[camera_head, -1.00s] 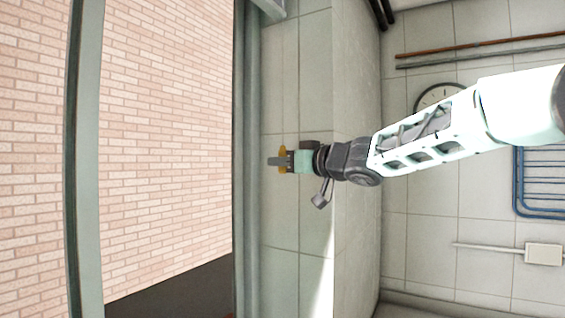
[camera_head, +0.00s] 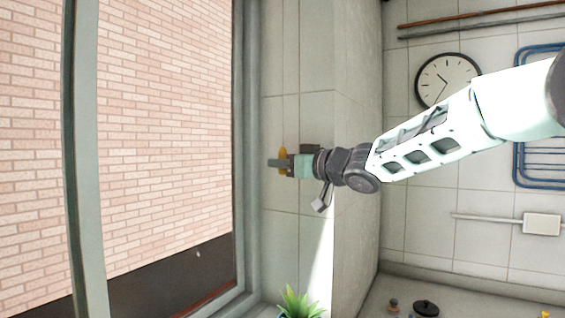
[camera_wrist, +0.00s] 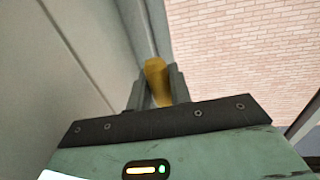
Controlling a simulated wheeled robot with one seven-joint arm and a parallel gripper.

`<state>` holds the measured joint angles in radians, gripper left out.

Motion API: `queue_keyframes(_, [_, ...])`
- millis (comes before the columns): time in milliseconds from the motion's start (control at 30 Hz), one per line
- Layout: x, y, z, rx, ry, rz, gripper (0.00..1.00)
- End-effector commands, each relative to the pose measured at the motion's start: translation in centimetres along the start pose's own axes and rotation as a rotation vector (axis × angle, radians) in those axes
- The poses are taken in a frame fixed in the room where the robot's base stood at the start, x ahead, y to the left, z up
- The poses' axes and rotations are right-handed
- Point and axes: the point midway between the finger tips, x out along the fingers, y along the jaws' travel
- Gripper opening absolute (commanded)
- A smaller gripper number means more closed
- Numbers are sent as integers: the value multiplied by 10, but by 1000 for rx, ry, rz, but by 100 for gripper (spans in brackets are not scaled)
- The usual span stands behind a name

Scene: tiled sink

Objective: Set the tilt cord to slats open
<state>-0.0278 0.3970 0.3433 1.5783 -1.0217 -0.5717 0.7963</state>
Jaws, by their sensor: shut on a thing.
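A small yellow-orange cord pull (camera_head: 283,160) sits between the fingers of my gripper (camera_head: 280,163), in front of the tiled wall beside the window. In the wrist view the yellow pull (camera_wrist: 156,80) stands between the two grey fingertips of my gripper (camera_wrist: 159,88), which are shut on it. The cord itself is too thin to make out, and no blind slats show in either view.
The window frame (camera_head: 86,160) with a brick wall beyond is at the left. A clock (camera_head: 447,80), a blue rack (camera_head: 540,165) and a pipe (camera_head: 485,219) are on the right wall. A green plant (camera_head: 298,302) stands at the bottom, near a counter (camera_head: 462,298) with small items.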

Motion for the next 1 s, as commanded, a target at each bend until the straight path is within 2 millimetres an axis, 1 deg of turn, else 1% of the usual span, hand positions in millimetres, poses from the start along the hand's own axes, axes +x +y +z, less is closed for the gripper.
queue_keyframes(33, [0, 0, 8, 2, -14, 0, 0])
queue_keyframes(67, [0, 0, 8, 2, -15, 0, 0])
queue_keyframes(100, [0, 0, 9, 2, -16, 0, 29])
queue_keyframes(133, [0, 0, 9, 2, -16, 0, 37])
queue_keyframes(167, [0, 0, 9, 2, -16, 0, 41])
queue_keyframes(433, [0, 0, 5, 1, -10, 1, 41])
queue_keyframes(567, [-8, 0, 5, -1, -9, 2, 41])
queue_keyframes(667, [-23, 1, 6, -1, -9, 3, 41])
queue_keyframes(767, [-44, 1, 6, -2, -9, 5, 41])
queue_keyframes(1000, [-102, 1, 6, -2, -10, 5, 41])
